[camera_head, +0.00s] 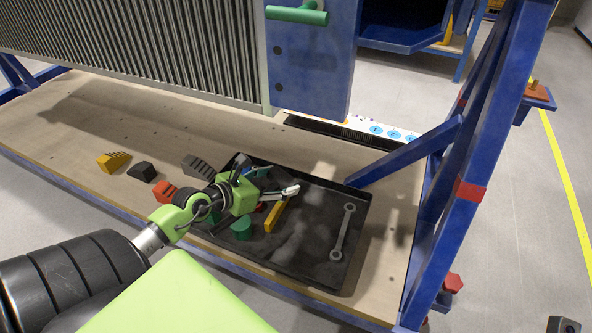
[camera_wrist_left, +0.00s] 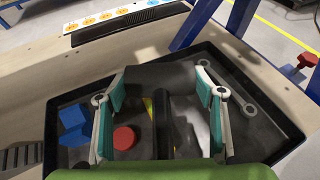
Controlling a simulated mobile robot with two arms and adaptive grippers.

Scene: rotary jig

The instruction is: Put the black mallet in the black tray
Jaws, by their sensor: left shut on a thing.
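The black mallet (camera_wrist_left: 160,78) is between the two fingers of my left gripper in the left wrist view, its dark head spanning from one teal pad to the other. Its handle runs back toward the palm. My left gripper (camera_head: 277,182) is shut on the head, and it also shows in the left wrist view (camera_wrist_left: 160,100). It is over the left part of the black tray (camera_head: 315,258). In the head view the mallet is mostly hidden by the gripper, and its height above the tray is hard to tell. My right gripper is not in view.
The tray holds a grey wrench (camera_head: 342,232), a yellow bar (camera_head: 275,216), a green cylinder (camera_head: 241,228) and a red round piece (camera_wrist_left: 124,138). Left of it on the board lie yellow (camera_head: 113,161), black and red blocks. A blue frame post (camera_head: 465,170) stands right of the tray.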

